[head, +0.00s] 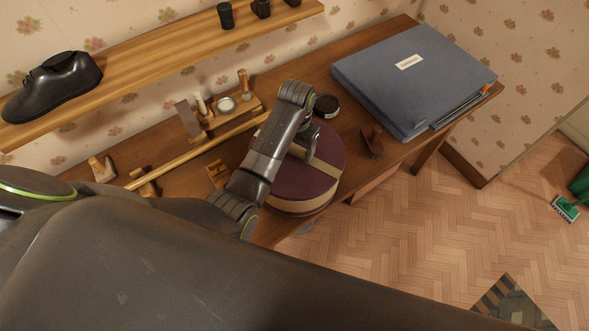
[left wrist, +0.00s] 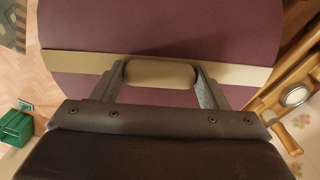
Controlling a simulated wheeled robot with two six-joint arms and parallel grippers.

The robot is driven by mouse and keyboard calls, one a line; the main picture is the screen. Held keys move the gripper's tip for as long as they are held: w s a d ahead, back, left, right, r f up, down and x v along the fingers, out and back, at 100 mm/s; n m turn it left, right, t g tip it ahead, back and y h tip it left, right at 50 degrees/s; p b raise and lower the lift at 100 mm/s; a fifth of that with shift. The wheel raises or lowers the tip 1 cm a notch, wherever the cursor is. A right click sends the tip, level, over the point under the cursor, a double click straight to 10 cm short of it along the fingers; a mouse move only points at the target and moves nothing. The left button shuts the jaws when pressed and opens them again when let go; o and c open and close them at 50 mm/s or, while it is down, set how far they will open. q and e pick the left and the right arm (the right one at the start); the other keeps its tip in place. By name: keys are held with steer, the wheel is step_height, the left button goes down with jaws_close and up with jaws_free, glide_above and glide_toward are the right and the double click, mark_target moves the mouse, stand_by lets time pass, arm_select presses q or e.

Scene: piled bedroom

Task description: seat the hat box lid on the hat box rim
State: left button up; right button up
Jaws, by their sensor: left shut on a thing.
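The hat box lid (head: 325,152) is a round maroon disc with a beige strap across it, above the desk in the head view. It fills much of the left wrist view (left wrist: 150,25). My left gripper (head: 309,153) is over the lid, its fingers shut on the lid's beige handle (left wrist: 158,74). A beige band (head: 300,207) shows at the near side below the lid's maroon top. The hat box's rim is hidden under the lid, so I cannot tell whether the lid touches it. My right gripper is not in view.
A large blue-grey case (head: 410,85) lies on the desk at right. A brown wooden object (head: 372,140) and a round dark tin (head: 326,105) are close to the lid. A wooden rack (head: 215,122) stands behind left; a shelf (head: 150,60) with a black shoe is above.

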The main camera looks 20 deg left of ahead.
arm_select(q)
steer(key=shift+f+b, duration=0.3)
steer(key=shift+f, duration=0.45)
stand_by(0.3)
steer(key=shift+p, duration=0.45)
stand_by(0.4)
steer(key=shift+f, duration=0.4)
stand_by(0.6)
stand_by(0.5)
steer(key=o, duration=0.9)
steer(key=shift+r, duration=0.25)
steer(key=shift+r, duration=1.45)
